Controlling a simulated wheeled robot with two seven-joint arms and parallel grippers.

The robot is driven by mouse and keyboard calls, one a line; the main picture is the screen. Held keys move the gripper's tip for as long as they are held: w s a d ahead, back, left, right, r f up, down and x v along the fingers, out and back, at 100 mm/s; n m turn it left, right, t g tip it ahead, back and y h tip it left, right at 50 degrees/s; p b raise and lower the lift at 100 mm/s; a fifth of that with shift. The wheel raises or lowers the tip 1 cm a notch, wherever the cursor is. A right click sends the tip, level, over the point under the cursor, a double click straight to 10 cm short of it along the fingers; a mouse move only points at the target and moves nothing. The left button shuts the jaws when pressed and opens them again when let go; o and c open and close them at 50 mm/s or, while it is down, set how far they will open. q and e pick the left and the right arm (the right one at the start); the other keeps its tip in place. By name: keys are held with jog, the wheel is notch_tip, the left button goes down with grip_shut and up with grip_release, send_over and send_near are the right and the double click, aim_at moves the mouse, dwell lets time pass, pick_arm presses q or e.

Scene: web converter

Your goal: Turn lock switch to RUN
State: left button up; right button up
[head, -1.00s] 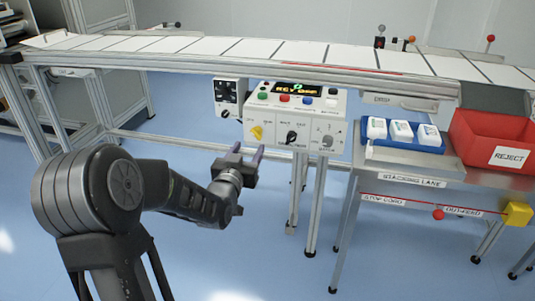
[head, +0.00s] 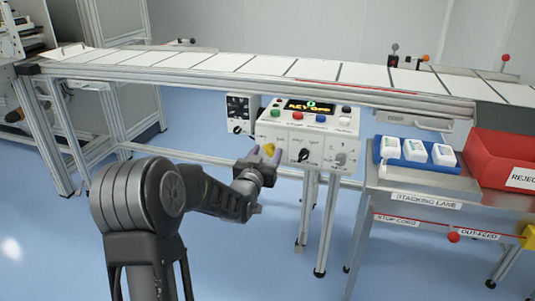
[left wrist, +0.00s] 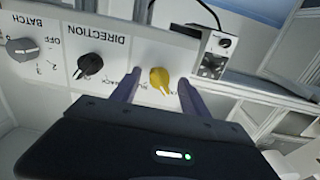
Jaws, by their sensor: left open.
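The yellow lock switch (head: 268,149) sits at the lower left of the white control panel (head: 325,132). In the left wrist view the yellow knob (left wrist: 160,79) lies between and just beyond my two fingertips. Its label is partly hidden by my fingers. My left gripper (head: 265,155) is open, with its fingers pointing at the knob. I cannot tell whether they touch it. My right gripper is not in view.
Beside the lock switch is the black direction knob (left wrist: 90,66), then the grey batch knob (left wrist: 22,49). Colored buttons and a lit display (head: 309,106) are above. A dark-faced box (head: 240,113) hangs left of the panel. The stacking table (head: 440,182) stands to the right.

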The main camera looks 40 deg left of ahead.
pick_arm(q)
jog(key=shift+w+a, duration=0.15)
jog(key=shift+w, duration=0.3)
jog(key=shift+c, duration=0.3)
grip_shut()
